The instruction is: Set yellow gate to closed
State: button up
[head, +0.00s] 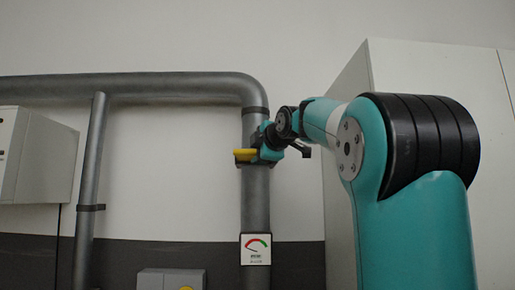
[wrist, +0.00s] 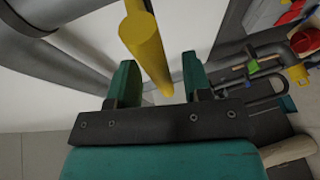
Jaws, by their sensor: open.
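The yellow gate handle (head: 244,155) sticks out to the left of a grey vertical pipe (head: 256,205) in the head view. In the wrist view it is a yellow bar (wrist: 143,38) that runs from the top edge down between my two green fingers. My gripper (head: 270,148) is at the pipe beside the handle. In the wrist view my gripper (wrist: 160,82) is open, with a finger on each side of the bar and gaps visible. The far end of the bar and the valve body are partly hidden by my gripper.
A dial plate (head: 256,249) is on the pipe below the handle. A thinner pipe (head: 92,175) and a grey box (head: 35,155) are to the left. A small box with a yellow spot (head: 160,280) is low down. A pale cabinet (head: 430,65) stands at right.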

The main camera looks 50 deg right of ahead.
jog(key=shift+w+d+f, duration=0.15)
jog(key=shift+w, duration=0.25)
jog(key=shift+c, duration=0.3)
